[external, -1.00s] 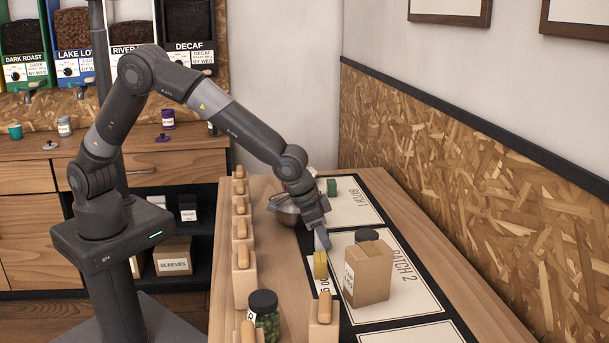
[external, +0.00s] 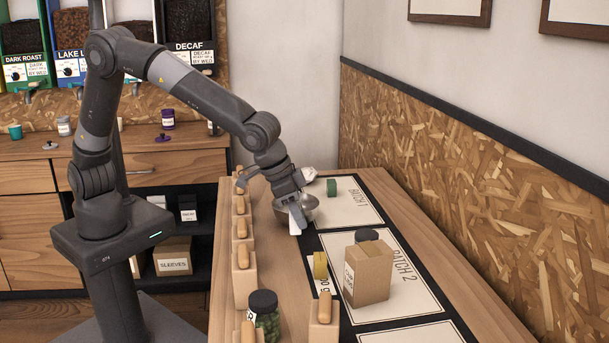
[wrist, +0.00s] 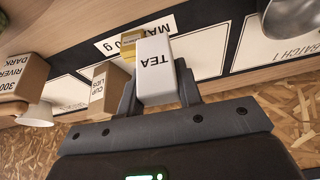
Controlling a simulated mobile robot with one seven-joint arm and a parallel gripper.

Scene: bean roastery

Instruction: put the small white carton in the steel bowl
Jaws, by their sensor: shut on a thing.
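The small white carton (wrist: 154,66), marked TEA, is between the two fingers of my gripper (wrist: 156,92) in the wrist view. In the external view the carton (external: 296,222) hangs below my gripper (external: 291,206), its lower end free. The steel bowl (external: 312,204) is just behind and to the right of the carton there, partly hidden by my gripper. The bowl (wrist: 292,18) also shows at the top right of the wrist view, apart from the carton. I cannot tell the exact height of the carton over the table.
A brown cardboard box (external: 367,275) stands on the batch 2 mat, with a dark-lidded jar (external: 367,235) behind it. A yellow block (external: 320,266) is beside it. A green block (external: 331,187) lies beyond the bowl.

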